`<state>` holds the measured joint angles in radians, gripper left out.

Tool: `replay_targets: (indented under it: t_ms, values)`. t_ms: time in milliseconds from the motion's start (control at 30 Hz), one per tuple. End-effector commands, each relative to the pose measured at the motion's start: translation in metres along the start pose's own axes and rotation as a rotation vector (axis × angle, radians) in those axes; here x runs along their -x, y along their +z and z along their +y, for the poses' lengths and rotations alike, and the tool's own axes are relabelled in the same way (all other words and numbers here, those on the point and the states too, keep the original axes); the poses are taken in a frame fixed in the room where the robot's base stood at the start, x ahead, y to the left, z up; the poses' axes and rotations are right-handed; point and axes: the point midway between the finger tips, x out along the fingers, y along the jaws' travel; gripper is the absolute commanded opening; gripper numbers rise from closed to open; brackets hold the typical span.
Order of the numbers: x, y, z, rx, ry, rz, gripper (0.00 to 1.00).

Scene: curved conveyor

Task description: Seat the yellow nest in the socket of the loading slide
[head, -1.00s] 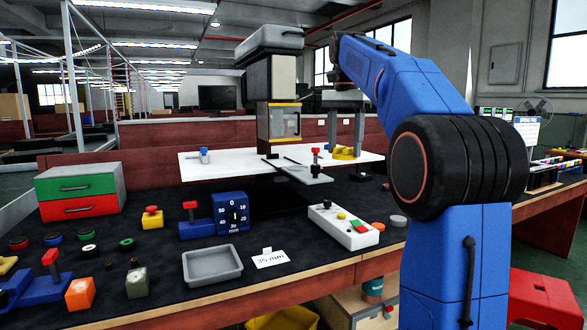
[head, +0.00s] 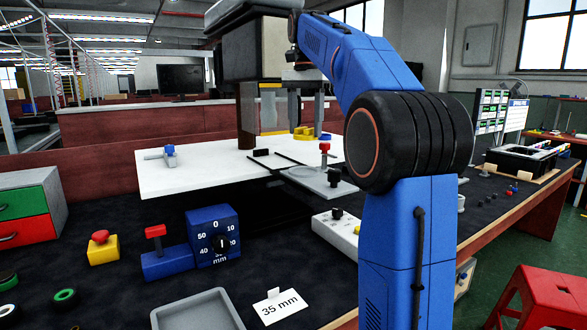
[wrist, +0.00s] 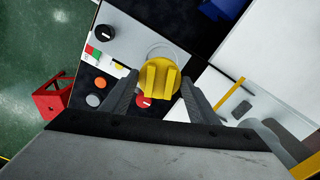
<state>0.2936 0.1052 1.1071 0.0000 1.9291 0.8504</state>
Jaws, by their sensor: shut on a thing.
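My gripper (head: 306,124) is shut on the yellow nest (head: 303,134). In the wrist view the nest (wrist: 160,84) sits between my two grey fingers, with two raised yellow blocks on its round base. The grey loading slide (head: 325,185) extends from the white table; its round socket (head: 307,173) shows as a pale ring. In the head view the nest appears above the slide, apart from it. In the wrist view the nest overlaps the near part of the socket ring (wrist: 160,49). The exact height gap cannot be told.
A red-topped post (head: 324,148) and a black knob (head: 334,177) stand by the slide. The white table (head: 190,176) lies behind. A white button box (head: 337,233), a blue dial gauge (head: 213,236) and a grey tray (head: 197,312) are on the dark bench.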

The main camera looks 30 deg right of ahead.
Motion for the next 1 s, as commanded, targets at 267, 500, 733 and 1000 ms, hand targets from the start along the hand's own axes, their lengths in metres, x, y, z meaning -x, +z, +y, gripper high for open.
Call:
replay_targets:
  t_ms: [267, 500, 733, 1000]
  values:
    - [-0.035, 0.001, 0.001, 0.000, 0.002, -0.001, 0.32]
    - [-0.059, 0.000, 0.000, 0.000, 0.001, -0.001, 0.32]
    - [-0.087, 0.001, 0.001, 0.000, 0.001, -0.001, 0.32]
    - [-0.100, 0.000, 0.000, 0.000, 0.000, 0.000, 0.32]
